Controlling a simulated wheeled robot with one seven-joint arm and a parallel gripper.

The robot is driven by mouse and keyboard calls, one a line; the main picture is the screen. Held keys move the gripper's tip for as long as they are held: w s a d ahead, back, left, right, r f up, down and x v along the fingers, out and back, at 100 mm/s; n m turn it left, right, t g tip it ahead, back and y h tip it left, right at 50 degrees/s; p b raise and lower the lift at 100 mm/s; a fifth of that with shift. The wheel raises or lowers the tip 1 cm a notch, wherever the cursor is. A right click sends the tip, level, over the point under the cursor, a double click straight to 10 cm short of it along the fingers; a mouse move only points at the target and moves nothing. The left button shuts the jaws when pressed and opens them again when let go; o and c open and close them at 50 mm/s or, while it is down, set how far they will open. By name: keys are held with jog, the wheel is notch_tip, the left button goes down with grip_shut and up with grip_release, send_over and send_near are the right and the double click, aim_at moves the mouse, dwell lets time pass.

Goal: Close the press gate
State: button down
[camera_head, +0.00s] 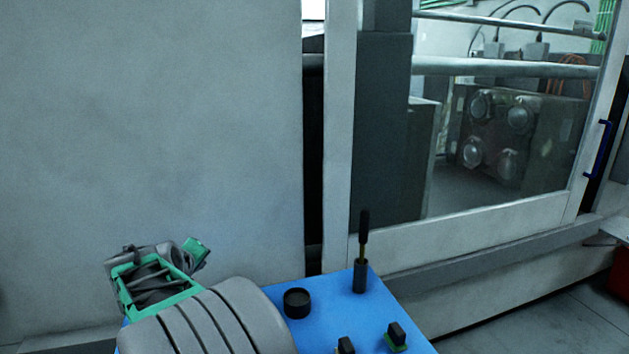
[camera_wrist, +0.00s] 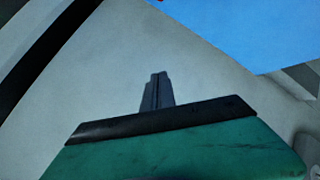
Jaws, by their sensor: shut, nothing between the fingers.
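The press gate (camera_head: 340,150) is a pale grey framed door with a large window in the head view, right of centre. A dark blue upright handle (camera_head: 598,150) is on its right side. A dark upright gap lies between the gate's left edge and the grey panel. My gripper (camera_wrist: 158,80) shows in the wrist view as dark fingers closed together, with nothing between them. It is away from the handle, which is not in the wrist view. In the head view my folded arm is at the lower left, and the fingertips cannot be made out there.
A large flat grey panel (camera_head: 150,130) fills the left of the head view. Pipes and machine parts (camera_head: 510,130) show through the gate's window. A ledge (camera_head: 480,255) runs below the gate. Grey floor (camera_head: 550,325) is open at the lower right, with a red object (camera_head: 621,272) at the edge.

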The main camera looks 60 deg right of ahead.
jog(key=s+d+r+g+h+p, duration=0.1)
jog(key=s+d+r+g+h, duration=0.15)
jog(key=d, duration=0.75)
jog(key=s+d+r+g+h, duration=0.1)
jog(key=s+d+r+h, duration=0.15)
jog(key=d, duration=0.75)
jog(key=n+g+h+p, duration=0.1)
jog(key=g+h+p, duration=0.1)
jog(key=h+p, duration=0.2)
send_near(324, 181)
jog(key=w+d, duration=0.2)
jog(key=w, duration=0.1)
jog(key=s+d, duration=0.1)
jog(key=d+p, duration=0.1)
jog(key=s+d, duration=0.1)
jog(key=shift+s+d+r+p, duration=0.15)
jog(key=shift+s+r+p, duration=0.15)
jog(key=shift+s+d+f, duration=0.15)
jog(key=shift+d, duration=0.05)
jog(key=shift+d, duration=0.1)
